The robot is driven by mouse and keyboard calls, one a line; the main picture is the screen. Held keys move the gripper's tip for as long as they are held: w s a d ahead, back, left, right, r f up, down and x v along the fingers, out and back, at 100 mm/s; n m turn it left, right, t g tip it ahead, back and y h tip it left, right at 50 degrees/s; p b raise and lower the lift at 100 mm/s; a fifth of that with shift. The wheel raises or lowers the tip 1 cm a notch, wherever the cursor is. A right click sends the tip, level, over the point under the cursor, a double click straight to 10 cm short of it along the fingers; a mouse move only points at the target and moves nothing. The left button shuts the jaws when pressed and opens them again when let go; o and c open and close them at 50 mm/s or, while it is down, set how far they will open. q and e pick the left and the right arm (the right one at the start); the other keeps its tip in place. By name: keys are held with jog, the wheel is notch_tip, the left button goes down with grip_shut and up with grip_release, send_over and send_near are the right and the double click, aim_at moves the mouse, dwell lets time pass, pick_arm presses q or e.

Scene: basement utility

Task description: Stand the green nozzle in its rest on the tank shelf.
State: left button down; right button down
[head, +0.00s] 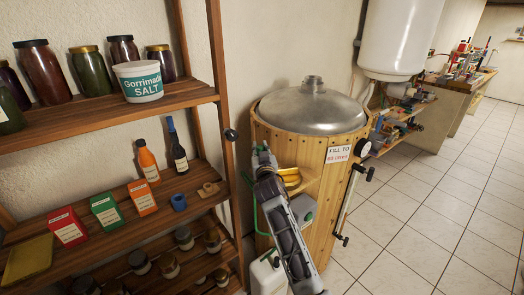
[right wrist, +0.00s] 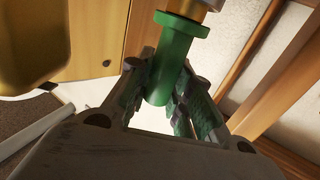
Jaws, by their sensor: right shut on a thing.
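My right gripper (head: 262,156) reaches up in front of the wooden tank (head: 337,212), near its left side. In the right wrist view its fingers (right wrist: 172,88) are shut around a green nozzle (right wrist: 178,55), a cylinder with a wider collar and a brass-coloured part at its upper end. In the head view the nozzle is mostly hidden by the gripper. A small pale wooden shelf (head: 313,182) juts from the tank just right of the gripper, with a yellow object (head: 291,177) by it. I cannot make out the rest. My left gripper is not in view.
A wooden rack (head: 110,119) at left holds jars, a salt tub (head: 138,81), boxes and bottles. A white jug (head: 266,277) stands low before the tank. A metal lid (head: 312,108) covers the tank. Tiled floor at right is clear.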

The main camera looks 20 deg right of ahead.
jog(key=shift+f+b, duration=0.35)
jog(key=shift+f, duration=0.15)
jog(key=c, duration=1.2)
grip_release()
jog(key=s+a, duration=0.1)
jog(key=s, duration=0.6)
jog(key=shift+s, duration=0.25)
jog(key=shift+r, duration=0.1)
jog(key=shift+s+a, duration=0.1)
